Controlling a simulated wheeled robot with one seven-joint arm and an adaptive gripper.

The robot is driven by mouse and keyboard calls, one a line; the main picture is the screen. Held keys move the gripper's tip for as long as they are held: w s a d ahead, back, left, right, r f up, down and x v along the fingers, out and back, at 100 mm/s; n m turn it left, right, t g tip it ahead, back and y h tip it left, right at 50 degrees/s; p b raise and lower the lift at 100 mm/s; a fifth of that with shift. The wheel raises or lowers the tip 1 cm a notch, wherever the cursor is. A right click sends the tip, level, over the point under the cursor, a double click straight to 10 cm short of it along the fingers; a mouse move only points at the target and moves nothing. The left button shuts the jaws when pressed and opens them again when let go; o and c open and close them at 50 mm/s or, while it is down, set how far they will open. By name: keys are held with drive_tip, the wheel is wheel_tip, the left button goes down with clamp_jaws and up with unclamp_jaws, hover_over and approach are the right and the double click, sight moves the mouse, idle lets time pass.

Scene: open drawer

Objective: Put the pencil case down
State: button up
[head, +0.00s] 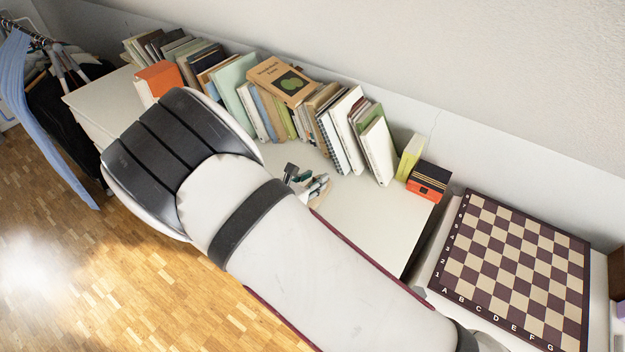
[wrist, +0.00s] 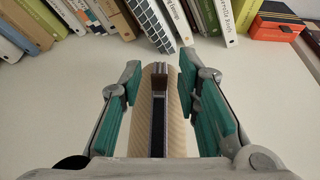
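The pencil case (wrist: 171,119) is a long beige, finely striped case with a dark zip down its middle. In the wrist view it lies lengthwise between the teal pads of my gripper (wrist: 160,78), which is partly closed with a pad against each side of it. In the head view my gripper (head: 304,178) is low over the white desk top, mostly hidden behind my arm. A small beige part of the case (head: 318,192) shows there. I cannot tell whether its underside touches the desk.
The white desk top (head: 370,215) is clear to the right of my gripper. A row of books (head: 285,105) stands along the wall behind it. A red-and-black box (head: 428,181) stands at the desk's right end. A chessboard (head: 515,265) lies beyond that edge.

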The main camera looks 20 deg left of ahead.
drive_tip(key=v, duration=1.2)
drive_tip(key=w+d+r+m+g+h, duration=0.1)
drive_tip(key=d+r+m+g, duration=0.3)
drive_tip(key=d+r+m, duration=0.65)
drive_tip(key=d+r+m+g+h, duration=0.1)
drive_tip(key=d+r+m+g, duration=0.5)
drive_tip(key=d, duration=0.8)
drive_tip(key=s+d+r+m+t+y, duration=0.1)
drive_tip(key=s+d+r+m+y, duration=0.2)
drive_tip(key=s+d+r+m, duration=0.3)
drive_tip(key=s+d+r+m+t+y, duration=0.1)
drive_tip(key=s+d+r+m+y, duration=0.2)
drive_tip(key=s+d+r+m, duration=0.3)
drive_tip(key=s+d+m, duration=0.1)
drive_tip(key=s+m, duration=0.3)
drive_tip(key=s, duration=0.1)
drive_tip(key=shift+s+r+t, duration=0.3)
drive_tip(key=shift+s+r, duration=0.05)
